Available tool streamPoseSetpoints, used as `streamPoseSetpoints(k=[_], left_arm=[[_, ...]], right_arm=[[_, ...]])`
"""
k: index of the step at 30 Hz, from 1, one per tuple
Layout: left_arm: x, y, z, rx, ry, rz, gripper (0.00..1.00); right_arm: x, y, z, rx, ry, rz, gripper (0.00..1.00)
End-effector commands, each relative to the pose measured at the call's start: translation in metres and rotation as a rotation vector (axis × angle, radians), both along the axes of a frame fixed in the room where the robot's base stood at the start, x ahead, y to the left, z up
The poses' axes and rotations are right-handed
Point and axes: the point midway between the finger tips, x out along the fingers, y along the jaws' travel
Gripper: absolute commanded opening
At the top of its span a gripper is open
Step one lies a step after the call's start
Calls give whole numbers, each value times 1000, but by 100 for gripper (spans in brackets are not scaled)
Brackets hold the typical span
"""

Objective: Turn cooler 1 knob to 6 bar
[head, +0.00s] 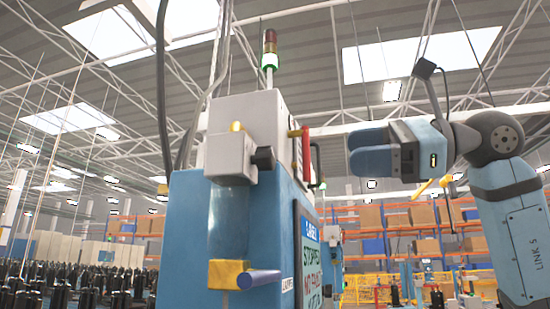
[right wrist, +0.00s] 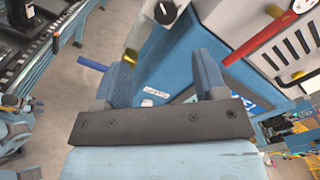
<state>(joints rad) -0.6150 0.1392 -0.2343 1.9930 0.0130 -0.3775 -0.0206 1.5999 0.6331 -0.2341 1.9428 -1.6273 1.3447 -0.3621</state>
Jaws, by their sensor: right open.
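The cooler unit is a blue cabinet (head: 185,240) with a grey regulator block (head: 228,157) on its near side. A black knob (head: 263,158) sticks out of the block to the right; it also seems to show at the top of the right wrist view (right wrist: 165,11). My right gripper (head: 357,150) is right of the knob, apart from it, fingers pointing left. In the right wrist view its fingers (right wrist: 163,62) are apart with nothing held between them. No readable pressure scale shows. My left gripper is not in view.
A red handle (right wrist: 268,33) and a round white gauge (right wrist: 302,5), partly cut off, are on the cabinet. A brass fitting (head: 229,273) with a blue tube (head: 258,279) sits below the regulator. A signal light (head: 270,50) stands on top. Shelves with boxes (head: 400,219) are behind.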

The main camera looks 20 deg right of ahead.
Motion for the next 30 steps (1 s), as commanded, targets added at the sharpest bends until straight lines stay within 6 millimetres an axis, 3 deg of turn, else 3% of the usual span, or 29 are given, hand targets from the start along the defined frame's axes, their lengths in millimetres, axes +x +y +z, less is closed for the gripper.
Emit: streamPoseSetpoints(k=[3, 7, 21, 30], left_arm=[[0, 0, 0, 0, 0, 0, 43], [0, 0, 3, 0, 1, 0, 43], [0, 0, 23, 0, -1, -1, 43], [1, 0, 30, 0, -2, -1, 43]], right_arm=[[-3, -5, 6, -24, -12, -40, 65], [4, 4, 7, -27, -11, -44, 65], [60, 80, 8, -26, -9, -40, 65], [78, 103, 7, -25, -10, -41, 65]])
